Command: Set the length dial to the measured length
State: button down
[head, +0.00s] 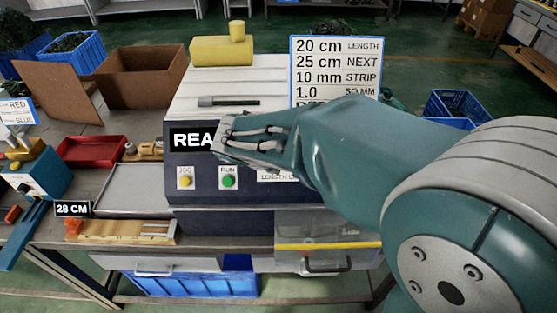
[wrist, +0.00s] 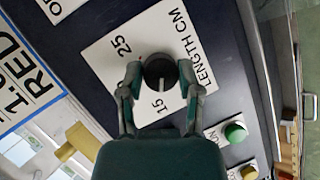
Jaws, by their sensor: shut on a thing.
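The length dial (wrist: 160,70) is a black round knob on a white plate (wrist: 105,62) marked 15, 25 and LENGTH CM in the wrist view. Its white pointer line lies on the side toward the 15. My gripper (wrist: 160,80) has a finger on each side of the knob and is shut on it. In the head view my gripper (head: 228,138) is against the dark front panel of the machine (head: 220,90) and hides the dial. A sign (head: 336,68) reads 20 cm LENGTH, 25 cm NEXT, 10 mm STRIP.
The yellow JOG button (head: 185,181) and green RUN button (head: 228,181) sit just below my gripper. A red tray (head: 92,151), a cardboard box (head: 152,77) and a wooden fixture (head: 125,232) are at left.

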jog(key=shift+f, duration=0.2)
jog(key=shift+c, duration=1.4)
grip_release()
jog(key=shift+a, duration=0.1)
jog(key=shift+r, duration=0.15)
jog(key=shift+r, duration=0.15)
jog(key=v, duration=1.1)
jog(key=shift+s+a, duration=0.15)
jog(key=shift+a, duration=0.15)
jog(key=shift+r, duration=0.1)
